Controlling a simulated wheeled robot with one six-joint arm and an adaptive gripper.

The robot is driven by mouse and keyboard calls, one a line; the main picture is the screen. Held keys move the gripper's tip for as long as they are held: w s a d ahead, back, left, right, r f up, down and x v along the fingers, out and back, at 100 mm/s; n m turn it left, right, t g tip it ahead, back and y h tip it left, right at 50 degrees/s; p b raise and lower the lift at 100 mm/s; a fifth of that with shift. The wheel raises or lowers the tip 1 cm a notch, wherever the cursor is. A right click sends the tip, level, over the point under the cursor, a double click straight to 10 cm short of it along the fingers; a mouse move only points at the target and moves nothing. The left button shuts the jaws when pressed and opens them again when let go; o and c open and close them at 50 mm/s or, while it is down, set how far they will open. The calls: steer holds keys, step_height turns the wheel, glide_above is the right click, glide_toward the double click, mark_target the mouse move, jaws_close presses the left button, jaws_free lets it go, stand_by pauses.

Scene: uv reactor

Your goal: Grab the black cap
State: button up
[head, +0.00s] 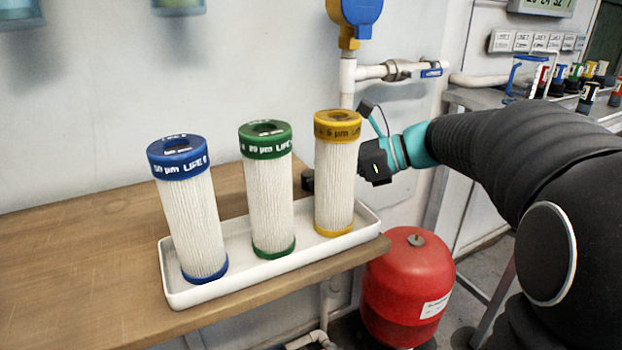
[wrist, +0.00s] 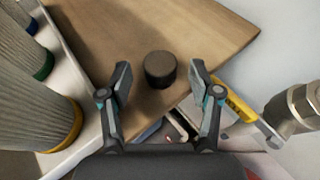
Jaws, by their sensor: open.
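The black cap (wrist: 160,69) stands on the wooden bench top in the wrist view, near the bench's edge. It is a short dark cylinder. My gripper (wrist: 158,80) is open, with one finger on each side of the cap and gaps between the fingers and the cap. In the head view the cap (head: 308,181) shows only in part, behind the yellow-capped filter. My gripper there is mostly hidden behind that filter, with my wrist just to its right.
A white tray (head: 178,295) holds blue (head: 190,215), green (head: 270,195) and yellow (head: 336,185) filter cartridges, close to the left finger in the wrist view. The wooden bench (head: 90,270) is clear at left. A pipe with a valve (head: 398,69) runs along the wall. A red tank (head: 405,290) stands below.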

steer(key=shift+x, duration=1.2)
steer(key=c, duration=0.8)
steer(key=shift+c, duration=0.2)
steer(key=shift+r, duration=0.2)
